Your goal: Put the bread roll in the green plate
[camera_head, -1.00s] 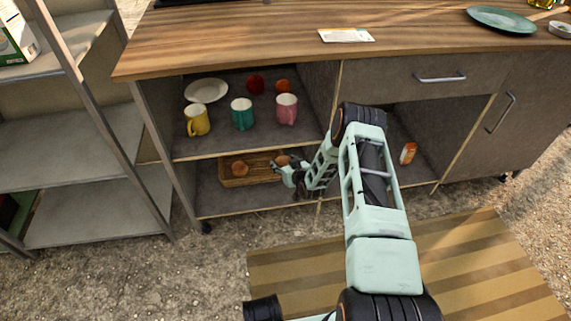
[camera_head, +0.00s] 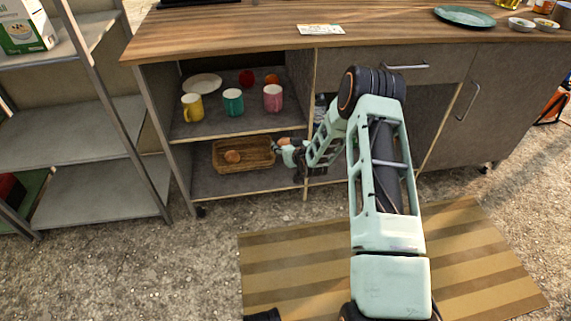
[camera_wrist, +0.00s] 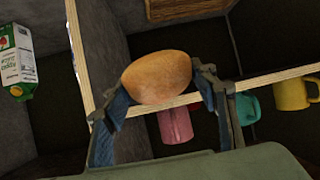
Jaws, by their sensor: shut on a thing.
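The bread roll (camera_wrist: 157,77), golden brown, is held between the two fingertips of my gripper (camera_wrist: 162,82) in the wrist view. In the head view my gripper (camera_head: 287,152) is at the front of the lower shelf, just right of the wicker basket (camera_head: 243,161), and the held roll is small and hard to make out there. Another roll (camera_head: 232,156) lies in the basket. The green plate (camera_head: 465,16) lies on the wooden counter top at the back right, well above and to the right of my gripper.
Yellow (camera_head: 192,107), teal (camera_head: 233,102) and pink (camera_head: 273,98) mugs stand on the upper shelf. A shelf board and upright divider are close to my gripper. A carton (camera_wrist: 15,62) stands beyond the divider. A card (camera_head: 321,29) lies on the counter.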

